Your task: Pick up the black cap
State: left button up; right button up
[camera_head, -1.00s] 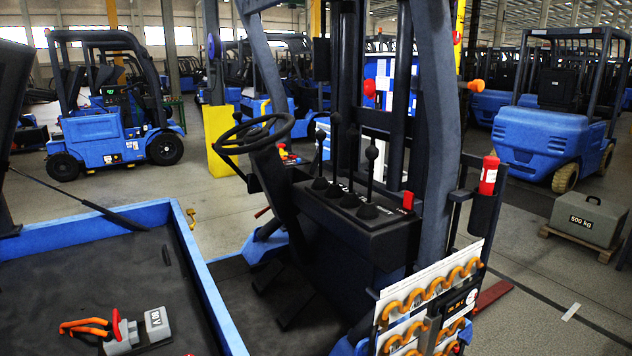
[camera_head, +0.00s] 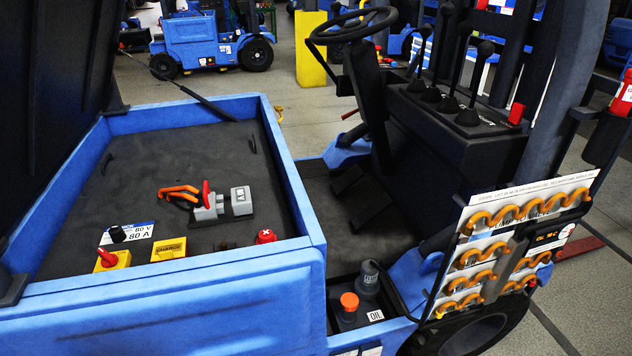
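Two dark caps are in view, and I cannot tell which one the task means. A dark grey-black cap (camera_head: 369,279) with small pale lettering stands upright in a recess at the vehicle's side, beside an orange-topped cap (camera_head: 349,305) and an OIL label. A small round black cap or knob (camera_head: 118,233) sits by the white "80 V 80 A" label (camera_head: 140,234) in the blue compartment's front left. Neither of my grippers is in view.
The open blue compartment (camera_head: 180,273) holds a grey connector with orange cables (camera_head: 208,207), yellow blocks (camera_head: 168,250) and a red knob (camera_head: 265,237). A rack of orange hooks (camera_head: 470,255), a steering wheel (camera_head: 352,25) and levers stand to the right. A raised dark cover is at left.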

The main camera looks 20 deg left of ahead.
aim_at(117, 233)
jog(key=u, duration=1.75)
